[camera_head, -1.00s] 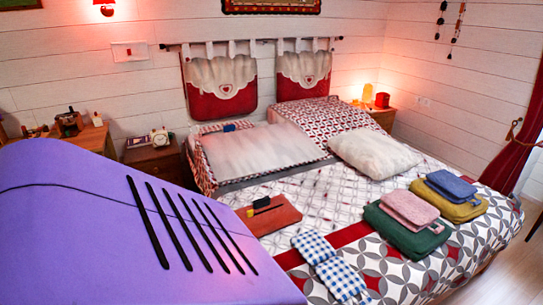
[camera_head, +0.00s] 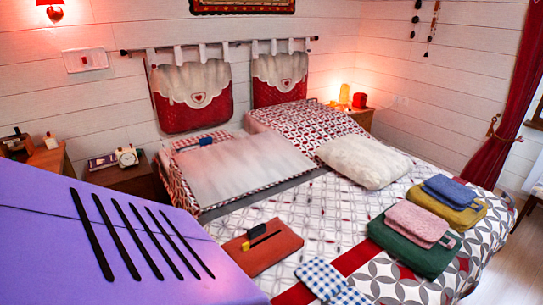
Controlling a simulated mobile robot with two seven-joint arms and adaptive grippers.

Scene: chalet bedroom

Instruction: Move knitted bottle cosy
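I cannot pick out a knitted bottle cosy for certain. A small upright yellow-orange object (camera_head: 345,94) stands on the right bedside table (camera_head: 357,118) beside a small red object (camera_head: 360,100); both are too small and too brightly lit to tell whether either is knitted. Blue-and-white checked cloth pieces (camera_head: 328,280) lie on the near part of the bed, partly cut off by the lower edge. Neither of my grippers is in view.
The bed (camera_head: 318,210) fills the middle, with a white pillow (camera_head: 362,163), a brown-red case (camera_head: 262,248), and folded green (camera_head: 398,250), pink (camera_head: 416,223), yellow (camera_head: 455,218) and blue (camera_head: 449,191) cloths. A slotted purple surface close up hides the lower left. Floor shows at right.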

